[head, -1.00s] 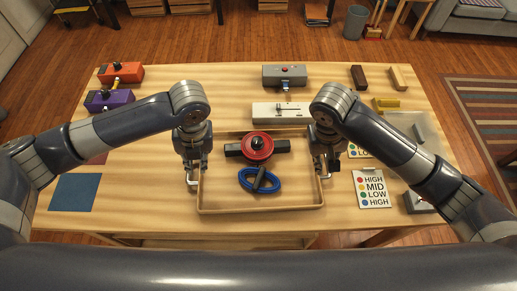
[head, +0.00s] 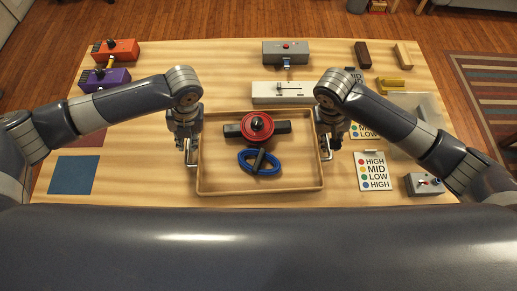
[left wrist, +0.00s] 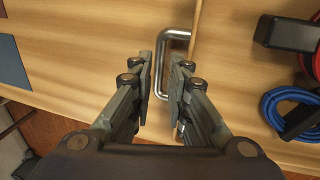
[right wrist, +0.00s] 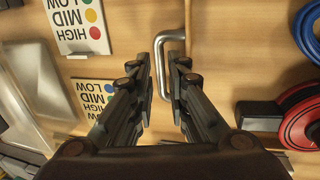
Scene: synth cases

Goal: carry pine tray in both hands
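The pine tray (head: 198,180) lies on the table in the middle of the head view. A metal U-shaped handle stands out from each short side. It holds a red round wheel on a dark bar (head: 257,127) and a coiled blue cable (head: 262,163). My left gripper (head: 191,160) is at the left handle; in the left wrist view its fingers (left wrist: 163,75) stand apart, either side of the handle bar (left wrist: 172,36). My right gripper (head: 326,154) is at the right handle; in the right wrist view its fingers (right wrist: 163,75) are likewise apart around the handle bar (right wrist: 166,38).
A white slider box (head: 282,92) and a grey switch box (head: 287,52) stand behind the tray. Label cards (head: 374,171) and a small grey box (head: 424,185) lie to the right. A blue mat (head: 74,175) lies left. Orange and purple boxes (head: 104,79) stand at the back left.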

